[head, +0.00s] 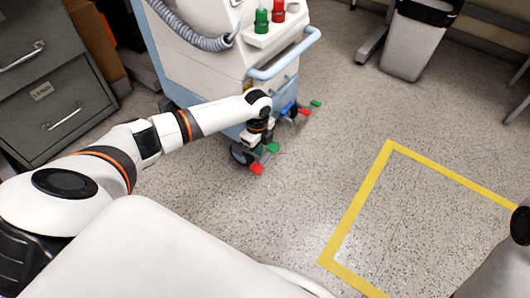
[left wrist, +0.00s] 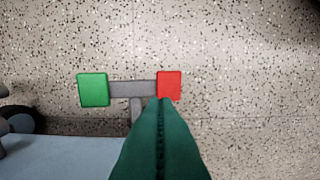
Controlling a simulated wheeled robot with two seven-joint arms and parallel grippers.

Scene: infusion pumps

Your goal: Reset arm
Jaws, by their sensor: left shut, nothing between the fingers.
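My left arm reaches from the left in the head view to the lower front of a white and blue medical cart (head: 215,75). Its gripper (head: 254,148) points down there, close to a red pedal (head: 258,169) and a green pedal (head: 272,148). In the left wrist view the dark green fingers (left wrist: 160,105) are together and empty. Their tips overlap the lower edge of the red pedal (left wrist: 169,84); I cannot tell if they touch it. The green pedal (left wrist: 93,90) is to the left on the same grey bar. My right gripper is out of view.
Another red pedal (head: 305,112) and green pedal (head: 315,103) stick out farther along the cart. A grey drawer cabinet (head: 50,80) stands at left and a bin (head: 412,45) at the back. Yellow tape (head: 360,196) marks clear floor at right.

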